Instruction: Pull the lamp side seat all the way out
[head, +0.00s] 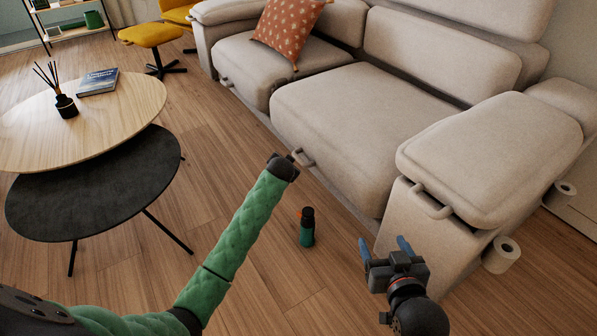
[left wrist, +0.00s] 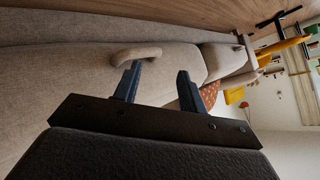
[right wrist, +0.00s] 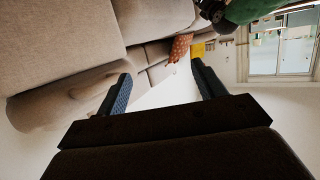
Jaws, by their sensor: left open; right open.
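The far seat (head: 255,62) has a smaller handle (head: 227,82). Neither seat visibly juts out past the other. My left gripper (head: 294,157) is at the near seat's handle, its fingers mostly hidden. In the left wrist view its fingers (left wrist: 157,85) are open, with a handle (left wrist: 136,55) by the left fingertip. My right gripper (head: 385,246) is open and empty before the armrest front.
The near armrest (head: 490,150) has its own handle (head: 430,203). A dark green bottle (head: 307,228) stands on the floor between my arms. Two nested round tables, the lower one black (head: 95,195), stand left. An orange pillow (head: 288,30) lies on the sofa. Floor before the sofa is mostly clear.

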